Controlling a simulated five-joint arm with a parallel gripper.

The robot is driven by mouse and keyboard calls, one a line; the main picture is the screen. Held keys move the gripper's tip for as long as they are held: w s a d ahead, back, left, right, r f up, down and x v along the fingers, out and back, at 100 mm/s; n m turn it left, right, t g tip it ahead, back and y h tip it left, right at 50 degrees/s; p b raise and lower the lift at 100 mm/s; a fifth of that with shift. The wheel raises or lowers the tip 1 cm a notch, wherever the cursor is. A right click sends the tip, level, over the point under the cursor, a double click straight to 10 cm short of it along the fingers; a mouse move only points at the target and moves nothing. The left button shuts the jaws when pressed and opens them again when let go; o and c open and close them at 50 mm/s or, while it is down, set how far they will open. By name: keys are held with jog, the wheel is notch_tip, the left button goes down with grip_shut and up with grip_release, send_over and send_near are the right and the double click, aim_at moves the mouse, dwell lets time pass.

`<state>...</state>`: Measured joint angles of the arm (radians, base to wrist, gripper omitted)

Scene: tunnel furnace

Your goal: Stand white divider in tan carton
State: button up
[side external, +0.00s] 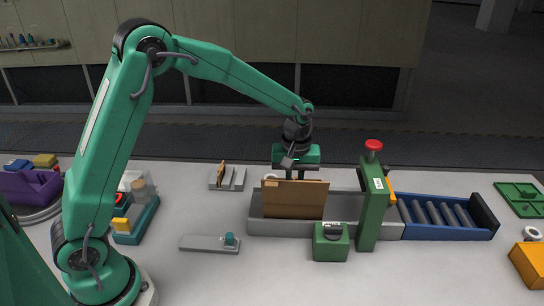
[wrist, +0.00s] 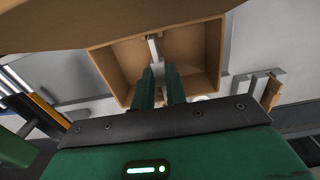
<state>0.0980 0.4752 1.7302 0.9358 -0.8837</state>
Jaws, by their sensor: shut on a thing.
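The tan carton (side external: 295,200) stands open on the grey bed of the conveyor, its raised flap facing the side camera. In the wrist view I look down into the carton (wrist: 208,52), with a large flap across the top of the picture. My gripper (side external: 293,176) is over the carton, its fingertips partly hidden behind the flap. In the wrist view my gripper (wrist: 159,75) is shut on the white divider (wrist: 154,48), which shows as a narrow pale strip against the carton's inside. I cannot tell whether its lower edge touches the carton floor.
A green post with a red button (side external: 373,146) and a green box (side external: 331,241) stand in front of the conveyor. Blue rollers (side external: 440,214) continue to the right. A grey slotted holder with a brown piece (side external: 228,178) lies behind left.

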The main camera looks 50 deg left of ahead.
jog(key=shift+f, duration=0.5)
dwell(0.8)
jog(key=o, duration=0.8)
jog(key=shift+r, duration=0.1)
jog(key=shift+r, duration=3.9)
